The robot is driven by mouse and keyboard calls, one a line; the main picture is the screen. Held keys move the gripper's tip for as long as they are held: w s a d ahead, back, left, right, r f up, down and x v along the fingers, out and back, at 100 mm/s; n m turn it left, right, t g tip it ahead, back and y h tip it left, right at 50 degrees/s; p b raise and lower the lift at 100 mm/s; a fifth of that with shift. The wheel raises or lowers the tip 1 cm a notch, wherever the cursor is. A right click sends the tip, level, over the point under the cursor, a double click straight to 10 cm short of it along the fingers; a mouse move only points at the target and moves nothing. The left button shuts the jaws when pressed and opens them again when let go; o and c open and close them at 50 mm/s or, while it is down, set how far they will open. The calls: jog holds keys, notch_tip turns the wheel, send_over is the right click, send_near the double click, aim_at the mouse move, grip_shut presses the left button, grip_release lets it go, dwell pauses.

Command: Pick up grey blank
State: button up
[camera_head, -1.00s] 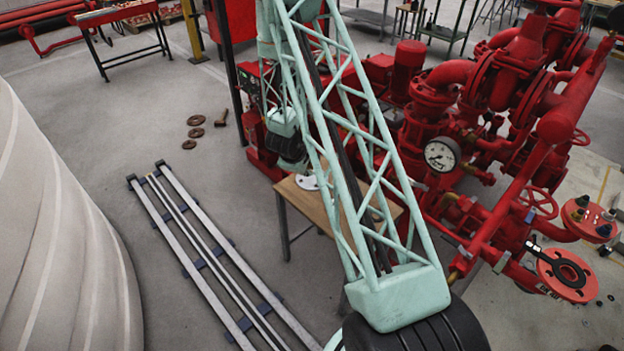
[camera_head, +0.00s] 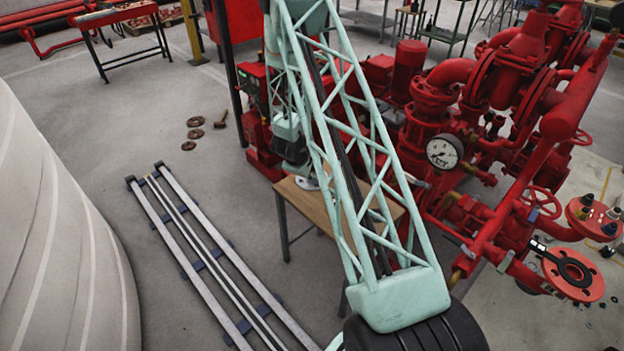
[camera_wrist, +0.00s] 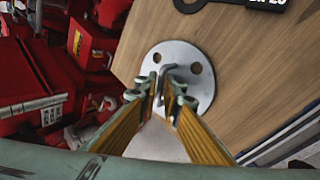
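The grey blank (camera_wrist: 202,75) is a round metal disc with holes and a raised bent handle (camera_wrist: 164,74) in its middle. It lies flat on the wooden table top in the wrist view. In the head view only a pale bit of the blank (camera_head: 309,184) shows beneath my arm's end. My gripper (camera_wrist: 165,92) is right over the blank, its two yellow-sided fingers on either side of the handle. A narrow gap shows between the fingertips, and I cannot tell whether they touch the handle. The fingers hide the near part of the disc.
The wooden table (camera_head: 325,215) stands close to the red pumpset (camera_head: 480,130). A black tool with white lettering (camera_wrist: 230,5) lies beyond the blank on the table.

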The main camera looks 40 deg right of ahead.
grip_shut()
jog(key=shift+r, duration=0.15)
dwell(0.4)
jog(key=shift+r+p, duration=0.9)
jog(key=shift+r, duration=0.85)
jog(key=s+a, duration=0.3)
jog(key=a, duration=0.1)
jog(key=s+a+p, duration=0.1)
jog(key=s+a, duration=0.2)
jog(key=s, duration=0.1)
jog(key=s+a+r, duration=0.1)
jog(key=s+a, duration=0.2)
jog(key=a, duration=0.1)
jog(key=shift+s+a+r+p, duration=0.1)
jog(key=shift+s+a+p, duration=0.25)
jog(key=shift+s, duration=0.05)
jog(key=shift+r, duration=0.1)
